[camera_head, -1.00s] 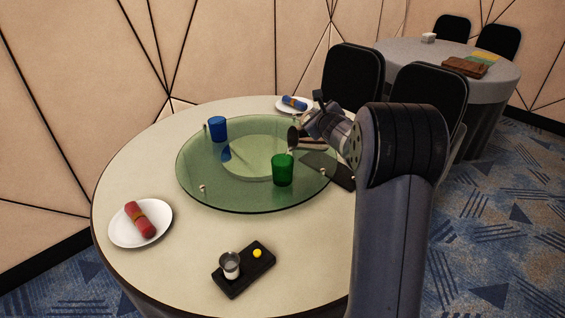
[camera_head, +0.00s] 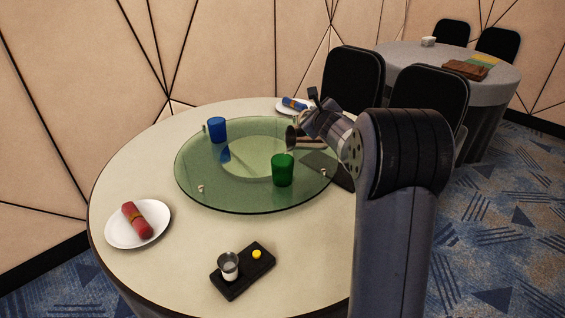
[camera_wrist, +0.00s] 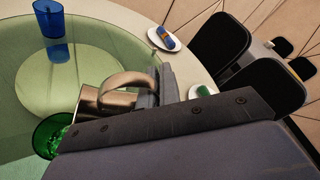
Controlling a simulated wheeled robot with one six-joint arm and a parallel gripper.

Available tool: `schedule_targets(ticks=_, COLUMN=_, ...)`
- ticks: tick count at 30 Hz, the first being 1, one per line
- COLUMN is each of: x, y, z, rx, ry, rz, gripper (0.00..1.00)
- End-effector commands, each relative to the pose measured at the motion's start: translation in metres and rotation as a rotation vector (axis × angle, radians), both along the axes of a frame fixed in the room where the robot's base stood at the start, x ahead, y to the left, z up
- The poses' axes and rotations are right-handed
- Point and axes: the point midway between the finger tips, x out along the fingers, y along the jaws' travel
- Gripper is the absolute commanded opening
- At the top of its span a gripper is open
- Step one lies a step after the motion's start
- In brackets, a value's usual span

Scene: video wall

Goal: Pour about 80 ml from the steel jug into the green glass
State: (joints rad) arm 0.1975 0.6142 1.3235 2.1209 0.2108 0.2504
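The green glass (camera_head: 282,170) stands upright on the glass turntable (camera_head: 205,190). It also shows in the wrist view (camera_wrist: 42,140), partly hidden by my gripper and the jug. The steel jug (camera_head: 292,138) is held just above and behind the green glass, at its upper right. In the wrist view its body (camera_wrist: 90,104) and curved handle (camera_wrist: 124,84) show, and the handle reaches my gripper (camera_wrist: 158,90). My gripper (camera_head: 316,116) is shut on the jug's handle. No stream is clearly visible. The liquid level in the glass cannot be told.
A blue glass (camera_head: 217,130) stands on the turntable's far left. A plate with a red napkin roll (camera_head: 137,219) lies at left, another with a blue roll (camera_head: 294,103) at the back. A black tray (camera_head: 235,285) holds a small metal cup (camera_head: 228,265) and yellow item. Black chairs stand behind.

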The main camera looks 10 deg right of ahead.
Motion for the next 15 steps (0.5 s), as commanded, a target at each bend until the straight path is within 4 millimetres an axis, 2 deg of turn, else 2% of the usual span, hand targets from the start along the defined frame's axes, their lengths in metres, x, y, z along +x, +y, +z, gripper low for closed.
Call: schedule_targets(ticks=15, x=-0.0003, y=-0.0017, z=0.0041, rx=-0.023, ry=-0.006, rz=0.002, gripper=0.00)
